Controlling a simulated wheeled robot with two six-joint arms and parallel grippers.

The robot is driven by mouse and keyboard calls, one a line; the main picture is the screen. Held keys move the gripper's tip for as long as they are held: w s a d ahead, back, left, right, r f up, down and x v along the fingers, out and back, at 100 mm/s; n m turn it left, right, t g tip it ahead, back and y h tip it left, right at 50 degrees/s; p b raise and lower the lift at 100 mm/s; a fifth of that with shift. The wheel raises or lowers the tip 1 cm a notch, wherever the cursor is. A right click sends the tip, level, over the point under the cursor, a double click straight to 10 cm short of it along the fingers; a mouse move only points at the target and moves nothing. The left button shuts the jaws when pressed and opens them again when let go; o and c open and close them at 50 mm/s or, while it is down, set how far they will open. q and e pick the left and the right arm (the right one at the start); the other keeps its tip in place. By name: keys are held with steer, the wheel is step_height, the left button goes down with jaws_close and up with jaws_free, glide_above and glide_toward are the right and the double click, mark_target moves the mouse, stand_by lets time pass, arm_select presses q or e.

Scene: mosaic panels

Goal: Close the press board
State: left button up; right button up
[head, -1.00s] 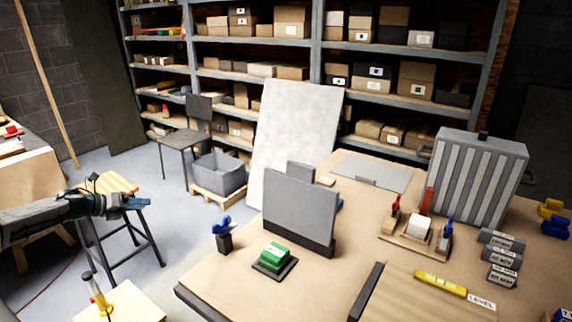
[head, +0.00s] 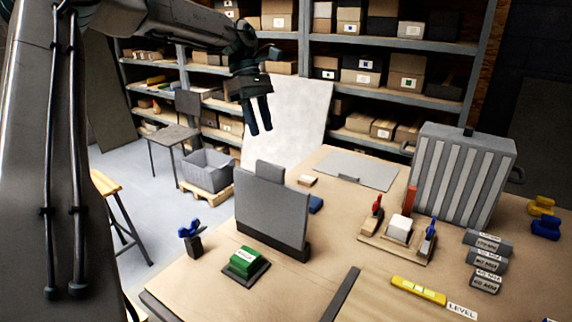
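A grey upright board (head: 272,208) stands in a dark base strip on the table; it looks like the press board, standing raised. A smaller grey panel (head: 269,172) shows partly behind it. My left gripper (head: 260,131) hangs above and behind the board's top edge in the head view, fingers pointing down. Its two fingers show a narrow gap and hold nothing. It is apart from the board. My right gripper is not in view.
A green block (head: 244,261) on a dark pad and a blue-handled tool holder (head: 192,238) stand in front of the board. A flat grey plate (head: 358,170) lies behind. A tool tray (head: 398,245), yellow level (head: 418,291) and grey ribbed case (head: 462,175) are to the right.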

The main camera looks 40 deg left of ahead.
mark_target(270, 163)
arm_select(q)
steer(key=p+x, duration=0.3)
steer(key=x, duration=0.6)
steer(key=shift+s+d+f, duration=0.1)
steer(key=shift+s+f, duration=0.1)
steer(key=shift+f, duration=0.15)
steer(key=shift+f+p, duration=0.3)
steer(key=shift+f, duration=0.15)
steer(key=shift+d, duration=0.1)
steer(key=shift+c, duration=0.5)
jaws_close()
